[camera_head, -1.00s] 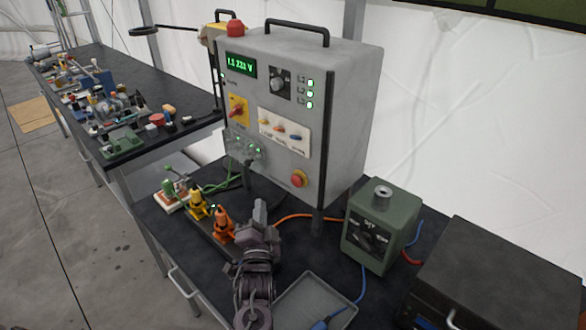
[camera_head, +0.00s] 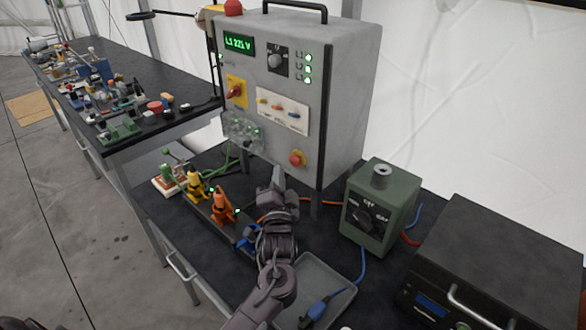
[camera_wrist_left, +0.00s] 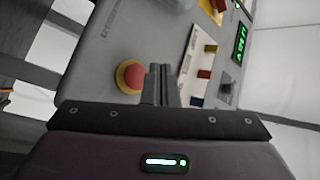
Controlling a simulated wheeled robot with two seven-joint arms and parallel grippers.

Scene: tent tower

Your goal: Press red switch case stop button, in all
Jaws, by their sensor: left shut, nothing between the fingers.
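The grey switch case (camera_head: 345,100) stands on the near dark bench. Its red stop button (camera_head: 297,158), on a yellow ring, sits low on the front panel's right side. The button also shows in the left wrist view (camera_wrist_left: 130,77), just left of my fingers. My left gripper (camera_head: 277,177) is shut and empty, below and slightly left of the button in the head view. In the left wrist view the closed fingers (camera_wrist_left: 161,84) point at the panel beside the button. I cannot tell the exact gap to the panel. My right gripper is not in view.
Green, yellow and orange clamp-like items (camera_head: 195,185) stand left of my arm. A green box with a dial (camera_head: 378,210) stands right of the case, and a dark unit (camera_head: 495,250) farther right. A grey tray (camera_head: 345,295) and blue cable lie in front.

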